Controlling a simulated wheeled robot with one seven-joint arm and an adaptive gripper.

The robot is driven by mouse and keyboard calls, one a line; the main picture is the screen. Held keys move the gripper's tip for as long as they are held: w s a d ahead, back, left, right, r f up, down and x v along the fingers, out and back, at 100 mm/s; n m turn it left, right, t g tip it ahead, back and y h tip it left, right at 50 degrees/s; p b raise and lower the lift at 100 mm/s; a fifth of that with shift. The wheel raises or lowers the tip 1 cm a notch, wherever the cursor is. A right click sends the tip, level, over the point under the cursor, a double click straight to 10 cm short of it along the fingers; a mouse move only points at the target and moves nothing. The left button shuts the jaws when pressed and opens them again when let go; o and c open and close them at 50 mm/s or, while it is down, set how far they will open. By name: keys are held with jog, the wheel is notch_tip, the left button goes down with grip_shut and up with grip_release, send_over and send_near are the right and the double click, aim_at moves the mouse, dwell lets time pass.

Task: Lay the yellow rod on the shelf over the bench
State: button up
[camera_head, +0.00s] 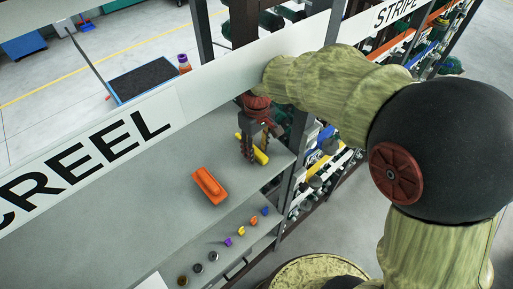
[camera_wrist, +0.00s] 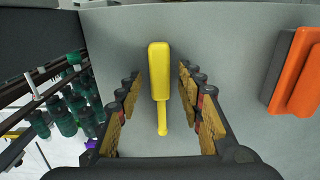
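The yellow rod (camera_head: 261,156) lies on the grey surface (camera_head: 150,210) near its right end. In the wrist view the rod (camera_wrist: 159,72) has a thick part at the top and a thinner end toward me. My gripper (camera_head: 255,150) points down over the rod. Its fingers (camera_wrist: 161,88) are spread on either side of the rod, with a visible gap on both sides, so it is open and empty. In the head view the fingers partly hide the rod. I cannot tell which surface is the shelf over the bench.
An orange block-like object (camera_head: 209,186) lies left of the rod; it shows at the right in the wrist view (camera_wrist: 297,72). Several small coloured pieces (camera_head: 241,231) line a lower ledge. A white board lettered CREEL (camera_head: 90,155) runs behind. A dark post (camera_head: 296,130) stands right.

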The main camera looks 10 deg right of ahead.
aim_at(257, 150)
jog(key=shift+r, duration=0.1)
notch_tip(257, 150, up, 12)
jog(key=b, duration=0.1)
dwell(0.4)
jog(key=s+d+m+t, duration=0.2)
jog(key=s+d, duration=0.4)
jog(key=s, duration=0.3)
jog(key=s+d+m+t, duration=0.3)
jog(key=s+d, duration=0.3)
jog(key=s, duration=0.3)
jog(key=shift+d+r+m+t, duration=0.3)
jog(key=shift+d+m, duration=0.1)
jog(key=shift+m, duration=0.5)
jog(key=shift+s, duration=0.1)
notch_tip(257, 150, down, 27)
jog(key=b, duration=2.7)
jog(key=shift+b, duration=0.35)
